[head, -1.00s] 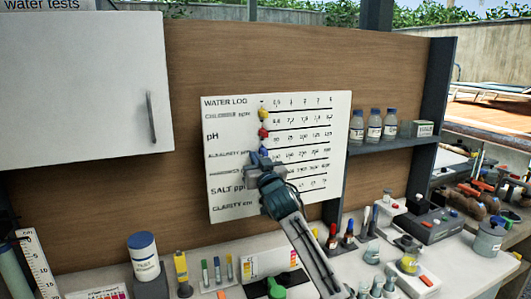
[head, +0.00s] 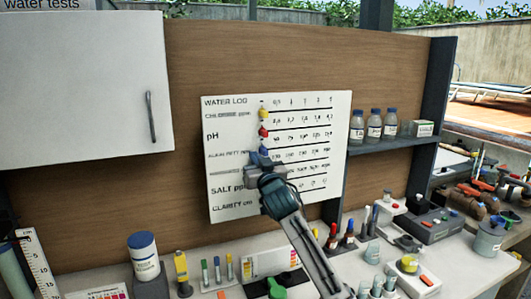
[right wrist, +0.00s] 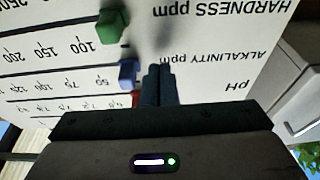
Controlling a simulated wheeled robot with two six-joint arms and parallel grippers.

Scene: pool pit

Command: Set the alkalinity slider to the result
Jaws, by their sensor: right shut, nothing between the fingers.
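The white water log board (head: 225,200) hangs on the wooden panel, with rows of sliders and printed scales. The blue slider (head: 264,150) is at the low, left end of the alkalinity row. In the right wrist view, which is upside down, the blue slider (right wrist: 128,72) sits near the 50 mark. My right gripper (head: 252,159) is shut and empty at the board, just to the label side of the blue slider. In the right wrist view its fingertips (right wrist: 159,74) are close beside it; I cannot tell whether they touch. My left gripper is out of view.
A yellow slider (head: 262,112) and a red slider (head: 263,132) sit above the blue one. A green slider (right wrist: 113,25) is on the hardness row. A white cabinet (head: 80,90) is at left, a bottle shelf (head: 395,146) at right. Test items crowd the counter below.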

